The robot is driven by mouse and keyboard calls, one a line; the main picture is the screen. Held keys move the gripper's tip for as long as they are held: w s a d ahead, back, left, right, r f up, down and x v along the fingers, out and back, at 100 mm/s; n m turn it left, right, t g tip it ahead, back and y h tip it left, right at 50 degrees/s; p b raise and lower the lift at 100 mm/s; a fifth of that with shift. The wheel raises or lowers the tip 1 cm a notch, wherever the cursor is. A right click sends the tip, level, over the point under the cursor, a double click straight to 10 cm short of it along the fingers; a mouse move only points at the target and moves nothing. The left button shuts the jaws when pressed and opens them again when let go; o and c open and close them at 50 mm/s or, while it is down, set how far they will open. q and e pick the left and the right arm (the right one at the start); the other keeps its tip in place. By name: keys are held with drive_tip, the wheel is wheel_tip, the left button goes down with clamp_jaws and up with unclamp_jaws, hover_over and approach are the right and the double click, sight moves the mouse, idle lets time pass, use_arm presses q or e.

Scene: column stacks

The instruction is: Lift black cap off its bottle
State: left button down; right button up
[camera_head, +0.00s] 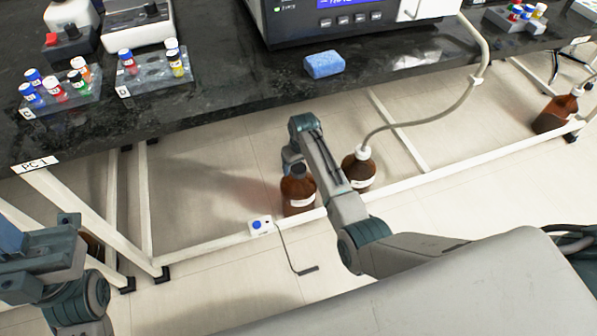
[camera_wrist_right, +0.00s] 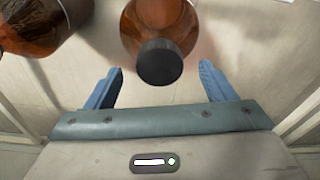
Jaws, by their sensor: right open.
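The brown glass bottle (camera_head: 298,196) with a pale label stands on the floor under the bench edge, beside the white lower rail. Its black cap (camera_wrist_right: 159,62) shows from above in the right wrist view, seated on the bottle's neck (camera_wrist_right: 160,22). My right gripper (camera_wrist_right: 159,71) is open, with one blue finger on each side of the cap in that view and a visible gap on both sides. In the head view my right arm's end hangs just above this bottle. My left gripper (camera_head: 12,240) is at the left edge, partly cut off; its jaw opening cannot be made out.
A second brown bottle (camera_head: 358,172) with a white cap and hose (camera_head: 428,122) stands close by on the right. The black bench (camera_head: 230,95) overhangs behind, holding vial racks and a blue sponge (camera_head: 324,65).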

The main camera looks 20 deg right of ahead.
wheel_tip(320, 180, down, 2)
drive_tip(key=shift+w+f, duration=0.15)
drive_tip(key=c, duration=1)
drive_tip(key=shift+c, duration=0.2)
drive_tip(key=shift+r, duration=0.25)
